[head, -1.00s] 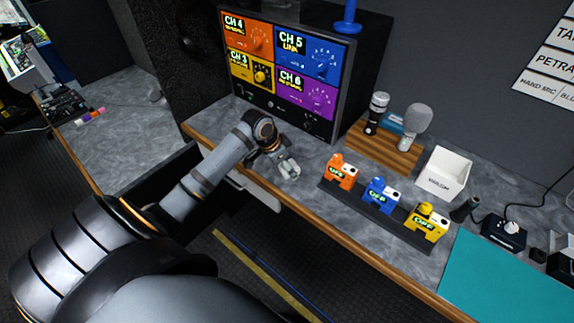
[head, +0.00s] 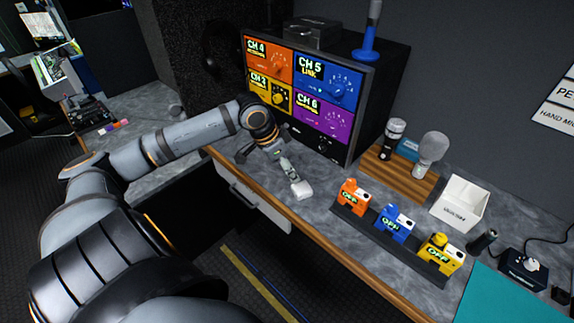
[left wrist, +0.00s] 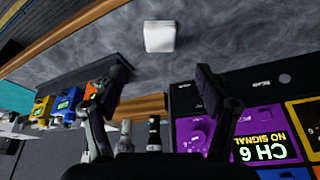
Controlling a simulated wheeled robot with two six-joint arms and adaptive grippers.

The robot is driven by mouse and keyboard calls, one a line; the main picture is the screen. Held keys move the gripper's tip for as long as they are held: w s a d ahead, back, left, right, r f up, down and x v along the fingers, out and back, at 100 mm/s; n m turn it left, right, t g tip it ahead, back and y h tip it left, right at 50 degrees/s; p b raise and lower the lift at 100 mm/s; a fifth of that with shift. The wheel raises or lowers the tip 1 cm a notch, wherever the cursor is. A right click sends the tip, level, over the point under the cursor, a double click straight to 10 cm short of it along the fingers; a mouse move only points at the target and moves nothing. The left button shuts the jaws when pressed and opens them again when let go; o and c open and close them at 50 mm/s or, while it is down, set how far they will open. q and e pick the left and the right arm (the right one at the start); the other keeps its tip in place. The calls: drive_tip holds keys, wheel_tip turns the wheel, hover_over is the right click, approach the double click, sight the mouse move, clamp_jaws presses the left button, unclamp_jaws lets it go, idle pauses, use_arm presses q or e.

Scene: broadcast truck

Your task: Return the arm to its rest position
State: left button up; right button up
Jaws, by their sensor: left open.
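My left arm reaches in from the left over the grey desk (head: 322,212). My left gripper (head: 280,162) hangs above the desk in front of the monitor, its fingers small and partly confused with what lies behind them. In the left wrist view the gripper (left wrist: 162,74) has its two fingers spread wide, with nothing between them. A small white block (head: 302,190) is just beyond the gripper on the desk; the left wrist view also shows it (left wrist: 160,37), apart from the fingertips. My right gripper is not in view.
A monitor (head: 310,58) with coloured channel panels stands behind the gripper. Orange (head: 353,196), blue (head: 395,222) and yellow (head: 440,254) switch units sit on a dark strip to the right. Microphones stand on a wooden board (head: 378,164).

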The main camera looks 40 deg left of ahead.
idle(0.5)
use_arm(q)
drive_tip(key=s+d+f, duration=0.1)
drive_tip(key=f, duration=0.1)
drive_tip(key=s+d+f, duration=0.1)
drive_tip(key=d+f, duration=0.1)
drive_tip(key=s+d+f, duration=0.1)
drive_tip(key=f, duration=0.1)
drive_tip(key=shift+d+f, duration=0.2)
drive_tip(key=shift+f, duration=0.2)
drive_tip(key=shift+n, duration=0.3)
drive_tip(key=s+d+f, duration=0.4)
drive_tip(key=shift+f, duration=0.4)
drive_tip(key=s+d+f+n+y, duration=0.2)
drive_tip(key=s+n+y, duration=0.15)
drive_tip(key=s, duration=0.55)
drive_tip(key=s+a+f+g, duration=0.1)
drive_tip(key=a+f, duration=0.1)
drive_tip(key=f, duration=1.2)
drive_tip(key=s+a+f+g, duration=0.1)
drive_tip(key=s+f, duration=0.1)
drive_tip(key=f, duration=1.2)
drive_tip(key=s+a+f, duration=0.1)
drive_tip(key=s+f, duration=1.4)
drive_tip(key=s, duration=0.2)
drive_tip(key=shift+s+n+g+h, duration=0.3)
drive_tip(key=shift+n+g+h, duration=0.05)
drive_tip(key=shift+n+g, duration=0.1)
